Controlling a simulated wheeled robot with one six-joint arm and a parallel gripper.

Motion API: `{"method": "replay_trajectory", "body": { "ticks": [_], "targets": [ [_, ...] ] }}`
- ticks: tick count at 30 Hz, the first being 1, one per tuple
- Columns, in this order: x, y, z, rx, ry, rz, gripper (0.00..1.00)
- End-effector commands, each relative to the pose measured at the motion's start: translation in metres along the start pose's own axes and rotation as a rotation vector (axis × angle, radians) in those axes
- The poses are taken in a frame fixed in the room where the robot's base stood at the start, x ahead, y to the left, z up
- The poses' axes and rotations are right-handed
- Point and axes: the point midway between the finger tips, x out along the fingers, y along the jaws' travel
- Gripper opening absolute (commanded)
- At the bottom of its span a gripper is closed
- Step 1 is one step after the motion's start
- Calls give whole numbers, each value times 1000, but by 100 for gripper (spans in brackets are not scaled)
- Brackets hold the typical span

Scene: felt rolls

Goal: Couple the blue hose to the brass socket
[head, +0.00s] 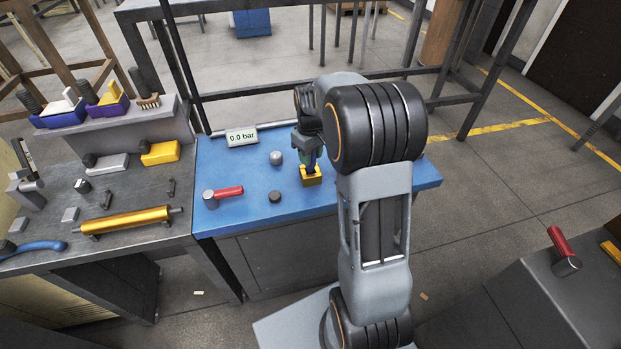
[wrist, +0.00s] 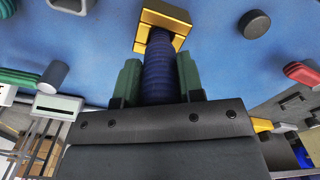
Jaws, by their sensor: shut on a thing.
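The blue hose (wrist: 160,75) is a dark, ribbed piece. My gripper (wrist: 160,78) is shut on it, one green finger on each side. The brass socket (wrist: 176,18) is a golden block at the hose's far end in the wrist view. The hose end meets or overlaps the socket's face there; I cannot tell how deep it sits. In the head view the socket (head: 312,180) stands on the blue bench top, with my gripper (head: 308,160) directly above it. My arm and fingers mostly hide the hose in that view.
On the blue bench (head: 225,160) stand a red-handled valve (head: 226,192), a dark knob (head: 274,196), a grey knob (head: 276,158) and a display (head: 242,136) reading 0.0 bar. The grey bench (head: 130,185) at left carries a golden bar (head: 125,221) and a curved blue piece (head: 38,247).

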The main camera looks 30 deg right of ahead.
Motion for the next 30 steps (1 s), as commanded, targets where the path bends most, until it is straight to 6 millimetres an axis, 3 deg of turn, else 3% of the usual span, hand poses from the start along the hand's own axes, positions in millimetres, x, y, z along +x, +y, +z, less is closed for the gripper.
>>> {"method": "replay_trajectory", "body": {
  "ticks": [30],
  "targets": [
    [13,0,0,0,0,0,5]
  ]
}}
